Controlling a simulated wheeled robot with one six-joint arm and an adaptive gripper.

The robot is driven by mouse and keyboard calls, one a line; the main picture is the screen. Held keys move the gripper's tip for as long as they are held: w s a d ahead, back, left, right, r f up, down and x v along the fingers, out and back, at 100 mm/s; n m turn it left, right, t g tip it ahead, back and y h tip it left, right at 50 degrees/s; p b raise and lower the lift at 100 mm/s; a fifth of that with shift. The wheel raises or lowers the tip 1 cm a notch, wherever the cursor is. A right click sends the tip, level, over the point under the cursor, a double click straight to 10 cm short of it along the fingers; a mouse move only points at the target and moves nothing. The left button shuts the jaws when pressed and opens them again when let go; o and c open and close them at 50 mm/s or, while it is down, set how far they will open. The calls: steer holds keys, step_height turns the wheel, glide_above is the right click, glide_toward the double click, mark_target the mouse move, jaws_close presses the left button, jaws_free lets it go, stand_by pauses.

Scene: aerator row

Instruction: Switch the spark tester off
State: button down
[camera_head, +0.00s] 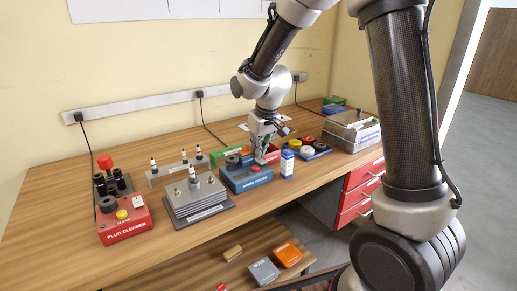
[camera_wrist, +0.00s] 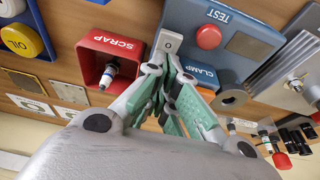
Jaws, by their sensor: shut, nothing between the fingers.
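The spark tester (camera_head: 246,181) is a blue box with a lettered front, standing on the bench. In the wrist view its blue top (camera_wrist: 183,18) carries a red button (camera_wrist: 209,37) and TEST and CLAMP labels. My gripper (camera_head: 262,161) points down at the tester's right end. In the wrist view my gripper (camera_wrist: 166,58) is shut and empty, its tips at a small pale plate (camera_wrist: 168,42) with a round mark, at the tester's edge beside the scrap bin. The fingers partly hide this spot. I cannot tell whether they touch it or how any switch is set.
The red scrap bin (camera_wrist: 105,44) holds a spark plug, close beside my fingers. A blue-and-white bottle (camera_head: 287,163) stands just right of the tester. A metal plug block (camera_head: 197,200) and red plug cleaner (camera_head: 124,221) stand left. Coloured lids (camera_head: 308,146) sit right.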

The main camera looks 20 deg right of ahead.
mark_target(260, 160)
steer(key=shift+w+r, duration=0.1)
steer(key=shift+r, duration=0.4)
steer(key=w+a+v, duration=0.1)
steer(key=w+v, duration=0.1)
steer(key=v, duration=1)
steer(key=shift+r, duration=0.7)
steer(key=shift+d, duration=0.2)
steer(key=s+d+m, duration=0.1)
steer(key=s+d, duration=0.4)
steer(key=s, duration=0.4)
steer(key=s+d+m+t, duration=0.1)
steer(key=s+d, duration=0.4)
steer(key=s, duration=0.5)
steer(key=s+d+m+h, duration=0.1)
steer(key=s+d, duration=0.4)
steer(key=s, duration=0.4)
steer(key=shift+s+r+m, duration=0.25)
steer(key=shift+r+m, duration=0.05)
steer(key=shift+r, duration=0.15)
steer(key=shift+d, duration=0.15)
